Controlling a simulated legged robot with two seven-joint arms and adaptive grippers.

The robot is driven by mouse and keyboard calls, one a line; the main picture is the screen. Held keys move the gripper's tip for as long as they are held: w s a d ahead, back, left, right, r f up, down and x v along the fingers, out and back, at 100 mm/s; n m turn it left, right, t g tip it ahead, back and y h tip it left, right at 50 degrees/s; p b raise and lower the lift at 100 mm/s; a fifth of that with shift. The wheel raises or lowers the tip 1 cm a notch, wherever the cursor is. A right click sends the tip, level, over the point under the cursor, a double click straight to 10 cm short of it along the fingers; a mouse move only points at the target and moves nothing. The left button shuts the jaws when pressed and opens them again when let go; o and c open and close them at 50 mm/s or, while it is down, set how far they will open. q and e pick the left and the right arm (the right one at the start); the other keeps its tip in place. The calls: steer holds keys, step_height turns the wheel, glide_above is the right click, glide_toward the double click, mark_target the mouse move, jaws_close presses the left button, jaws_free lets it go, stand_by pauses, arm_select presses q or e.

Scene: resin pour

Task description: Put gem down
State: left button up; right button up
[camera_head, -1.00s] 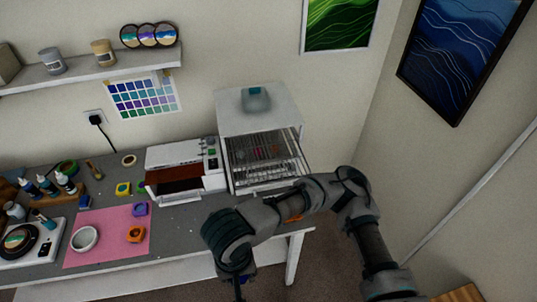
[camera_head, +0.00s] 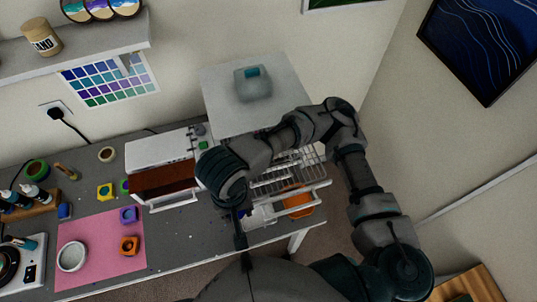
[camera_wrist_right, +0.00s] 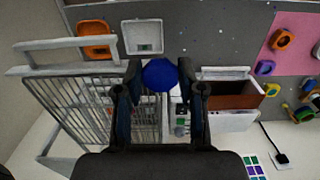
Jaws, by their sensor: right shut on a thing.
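My right gripper (camera_wrist_right: 160,92) is shut on a blue gem (camera_wrist_right: 159,74), which shows between its fingertips in the right wrist view. In the head view the right gripper (camera_head: 240,228) points down over the table's front part, and a bit of blue shows beside it. The gem is held above the grey table (camera_wrist_right: 215,30), with a small white tray-like item (camera_wrist_right: 142,37) beyond it. My left gripper is not in view.
A white cabinet (camera_head: 240,90) has a wire rack (camera_wrist_right: 88,105) extending from it, beside an orange piece (camera_wrist_right: 95,40). A white machine with a brown opening (camera_head: 165,182) stands left of it. A pink mat (camera_head: 98,260) carries a white bowl (camera_head: 72,257) and small molds.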

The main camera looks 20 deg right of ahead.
mark_target(267, 178)
steer(key=w+d, duration=0.4)
steer(key=w+d+p, duration=0.1)
steer(key=w+d, duration=0.1)
steer(key=shift+w+f, duration=0.3)
steer(key=shift+f, duration=0.05)
steer(key=w+d, duration=0.2)
steer(key=w, duration=0.1)
steer(key=shift+w+d+f, duration=0.1)
steer(key=shift+d+f, duration=0.2)
steer(key=shift+d, duration=0.05)
steer(key=shift+w+d+f, duration=0.1)
steer(key=shift+w+d, duration=0.1)
steer(key=shift+d, duration=0.4)
step_height(267, 178, down, 3)
steer(key=shift+s+f+p, duration=0.1)
steer(key=shift+p, duration=0.25)
steer(key=shift+a+f, duration=0.1)
steer(key=shift+a, duration=0.15)
steer(key=o, duration=0.9)
steer(key=shift+a, duration=0.1)
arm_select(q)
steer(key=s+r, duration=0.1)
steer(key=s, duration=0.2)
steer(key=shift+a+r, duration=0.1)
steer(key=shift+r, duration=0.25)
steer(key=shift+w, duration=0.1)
arm_select(e)
steer(key=shift+d, duration=0.25)
